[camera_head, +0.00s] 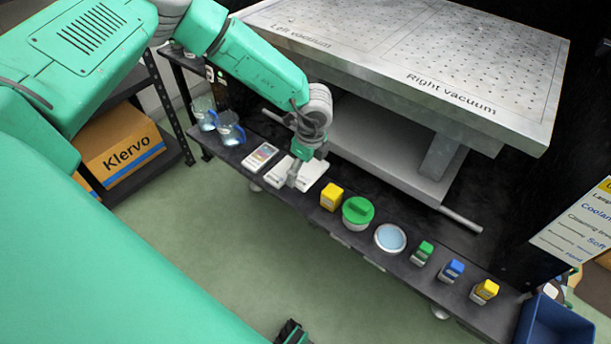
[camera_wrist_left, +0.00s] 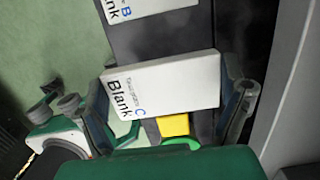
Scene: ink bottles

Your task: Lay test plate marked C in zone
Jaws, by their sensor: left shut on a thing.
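The white test plate marked C Blank (camera_wrist_left: 165,82) is between the two fingers of my left gripper (camera_wrist_left: 170,100) in the left wrist view, and the gripper is shut on it. In the head view my left gripper (camera_head: 303,170) is low over the dark shelf, at the white plate (camera_head: 314,174). I cannot tell whether the plate touches the shelf. Another white plate, marked B Blank (camera_wrist_left: 150,8), lies beside it. The perforated metal table (camera_head: 400,45) above has areas labelled Left vacuum and Right vacuum. A dark part at the bottom edge may be my right gripper (camera_head: 291,332).
Clear jugs (camera_head: 230,132) stand left. The metal table's edge overhangs behind my gripper. A blue bin (camera_head: 555,325) is at right.

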